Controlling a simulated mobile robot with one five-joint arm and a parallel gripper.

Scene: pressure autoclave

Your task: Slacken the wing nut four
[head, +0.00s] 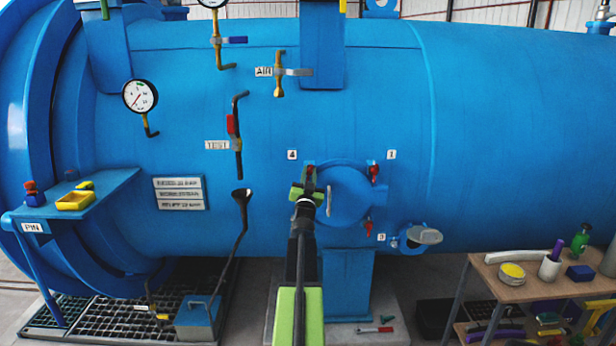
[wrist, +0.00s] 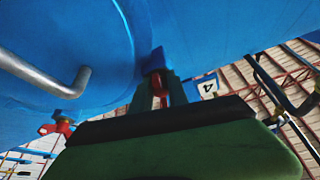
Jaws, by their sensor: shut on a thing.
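The red wing nut four (head: 309,171) sits at the upper left of the round blue cover (head: 350,197), beside the label 4 (head: 292,155). My gripper (head: 308,183) reaches up to it from below and is shut on it. In the wrist view the red nut (wrist: 160,90) shows between the green fingers (wrist: 162,98), with the label 4 (wrist: 207,86) just to the right. The fingers and the dark gripper body hide part of the nut and its bolt.
Another red wing nut (head: 374,172) is at the cover's upper right, and one (head: 368,228) at its lower right. A grey bent handle (wrist: 55,80) stands out from the cover. A black funnel pipe (head: 242,205) is to the left. A cluttered wooden table (head: 520,287) is at the right.

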